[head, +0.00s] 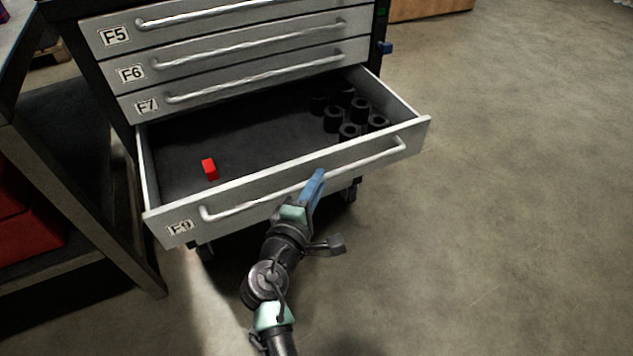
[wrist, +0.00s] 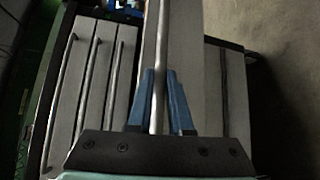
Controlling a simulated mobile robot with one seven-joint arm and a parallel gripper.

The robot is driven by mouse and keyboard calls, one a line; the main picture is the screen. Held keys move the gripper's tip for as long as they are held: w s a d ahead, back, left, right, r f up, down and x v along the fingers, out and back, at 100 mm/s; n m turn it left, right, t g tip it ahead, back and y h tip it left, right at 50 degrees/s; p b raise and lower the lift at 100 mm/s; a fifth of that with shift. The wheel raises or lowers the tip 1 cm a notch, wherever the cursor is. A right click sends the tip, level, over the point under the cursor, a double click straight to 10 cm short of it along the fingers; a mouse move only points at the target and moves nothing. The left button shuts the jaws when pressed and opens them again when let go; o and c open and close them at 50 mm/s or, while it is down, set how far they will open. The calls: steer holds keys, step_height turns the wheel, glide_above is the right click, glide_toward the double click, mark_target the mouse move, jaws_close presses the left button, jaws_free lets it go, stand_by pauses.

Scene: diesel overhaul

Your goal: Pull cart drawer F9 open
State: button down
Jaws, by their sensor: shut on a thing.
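Drawer F9 (head: 180,228) is the lowest drawer of the grey cart and stands well out from the cart body. Its long bar handle (head: 240,211) runs across the front. My gripper (head: 315,184) has its blue fingers at the middle of this handle. In the wrist view, the two blue fingers of my gripper (wrist: 158,95) lie on either side of the handle bar (wrist: 160,60), shut on it. Inside the drawer are a red block (head: 209,169) at the left and several black cylindrical parts (head: 333,119) at the right.
Drawers F5 (head: 115,36), F6 (head: 131,73) and F7 (head: 146,105) above are closed. A dark shelf bench (head: 85,205) with red bins (head: 30,238) stands close on the left. Open concrete floor (head: 520,200) lies to the right.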

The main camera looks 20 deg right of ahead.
steer(key=c, duration=0.8)
jaws_free()
steer(key=shift+c, duration=0.2)
steer(key=p+v, duration=0.2)
steer(key=v, duration=1.1)
steer(key=shift+p, duration=0.4)
